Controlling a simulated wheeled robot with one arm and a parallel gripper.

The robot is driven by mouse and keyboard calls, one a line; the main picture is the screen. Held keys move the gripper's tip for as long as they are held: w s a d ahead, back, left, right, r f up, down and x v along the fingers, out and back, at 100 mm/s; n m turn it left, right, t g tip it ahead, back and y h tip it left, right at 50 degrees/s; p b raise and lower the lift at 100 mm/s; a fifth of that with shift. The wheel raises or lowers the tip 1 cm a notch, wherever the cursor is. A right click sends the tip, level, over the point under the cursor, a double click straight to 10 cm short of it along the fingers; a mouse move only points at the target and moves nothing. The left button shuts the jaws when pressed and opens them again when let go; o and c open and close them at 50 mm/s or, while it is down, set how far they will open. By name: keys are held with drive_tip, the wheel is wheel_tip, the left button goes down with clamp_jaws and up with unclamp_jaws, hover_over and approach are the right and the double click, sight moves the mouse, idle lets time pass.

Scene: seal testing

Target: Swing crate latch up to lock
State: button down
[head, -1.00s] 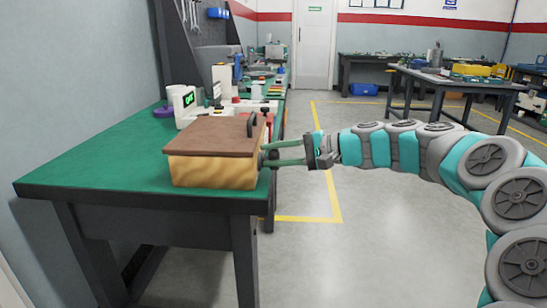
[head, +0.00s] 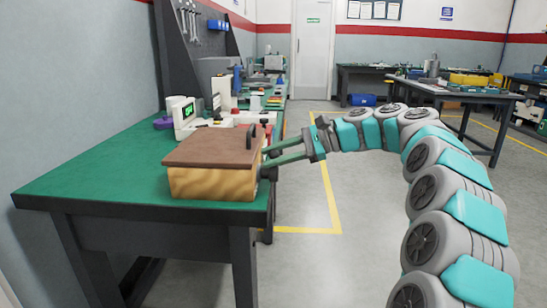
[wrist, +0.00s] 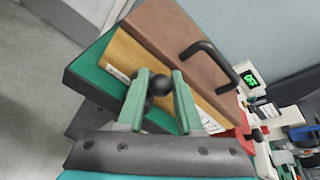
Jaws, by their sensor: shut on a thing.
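The crate (head: 212,184) is a light wooden box with a brown lid (head: 210,148), shut, at the right end of the green bench. A black handle (head: 252,135) stands on the lid. In the wrist view the crate (wrist: 135,60) shows its light side wall and the lid with the handle (wrist: 208,62). A black ball knob (wrist: 159,84), apparently the latch's, sits between the green fingers of my gripper (wrist: 161,76), which is shut on it. In the head view my gripper (head: 267,162) reaches the crate's right side, slanting down leftward. The latch's arm is mostly hidden.
The green bench top (head: 95,165) is clear left of the crate. Behind it stand a device with a green display (head: 184,113) and red-and-white fixtures. Open floor lies to the right, with a yellow line (head: 330,200).

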drive_tip(key=shift+w+d+f, duration=0.1)
drive_tip(key=shift+w+f, duration=0.1)
idle(0.4)
drive_tip(key=c, duration=0.8)
unclamp_jaws()
drive_tip(key=shift+o, duration=1)
drive_tip(key=shift+r, duration=0.1)
drive_tip(key=v, duration=0.7)
drive_tip(key=shift+d, duration=0.35)
drive_tip(key=shift+r, duration=0.1)
